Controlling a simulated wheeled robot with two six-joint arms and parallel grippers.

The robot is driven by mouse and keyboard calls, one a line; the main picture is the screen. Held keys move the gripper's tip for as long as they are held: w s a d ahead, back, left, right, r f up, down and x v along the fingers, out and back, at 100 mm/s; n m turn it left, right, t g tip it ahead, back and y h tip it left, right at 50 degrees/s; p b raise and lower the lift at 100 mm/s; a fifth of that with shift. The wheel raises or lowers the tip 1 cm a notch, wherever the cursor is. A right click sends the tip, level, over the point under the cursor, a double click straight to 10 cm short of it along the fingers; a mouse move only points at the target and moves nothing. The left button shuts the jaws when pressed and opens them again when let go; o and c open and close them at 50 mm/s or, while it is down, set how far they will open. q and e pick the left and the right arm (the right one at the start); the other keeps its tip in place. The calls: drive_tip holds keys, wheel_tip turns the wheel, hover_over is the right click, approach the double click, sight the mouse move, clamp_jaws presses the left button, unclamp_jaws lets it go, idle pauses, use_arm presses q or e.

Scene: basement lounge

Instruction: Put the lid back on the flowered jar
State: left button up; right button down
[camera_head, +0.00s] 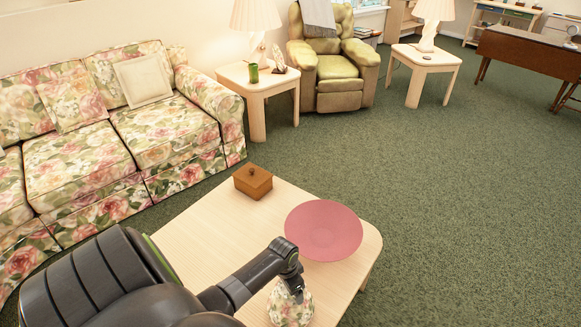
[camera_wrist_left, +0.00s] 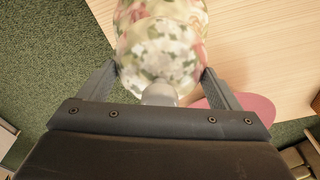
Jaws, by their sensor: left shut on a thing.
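My left gripper (camera_head: 291,282) points down over the near part of the light wooden table (camera_head: 218,226). In the left wrist view its fingers (camera_wrist_left: 160,78) are shut on the flowered lid (camera_wrist_left: 158,58), which has a pale knob facing the wrist. The flowered jar (camera_wrist_left: 165,10) shows just beyond the lid at the top of that view, partly covered by it. In the head view a flowered rounded shape, the jar (camera_head: 289,309), shows below the gripper. I cannot tell whether lid and jar touch. My right gripper is not in view.
A brown lidded box (camera_head: 253,181) stands at the table's far corner. The table's middle left is clear. A floral sofa (camera_head: 75,160) stands beyond the table at left.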

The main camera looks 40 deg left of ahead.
use_arm(q)
drive_tip(key=shift+p, duration=0.3)
idle(0.6)
drive_tip(key=o, duration=1)
drive_tip(key=shift+r+p, duration=3.55)
drive_tip(key=shift+p, duration=0.4)
drive_tip(key=shift+c, duration=0.2)
clamp_jaws()
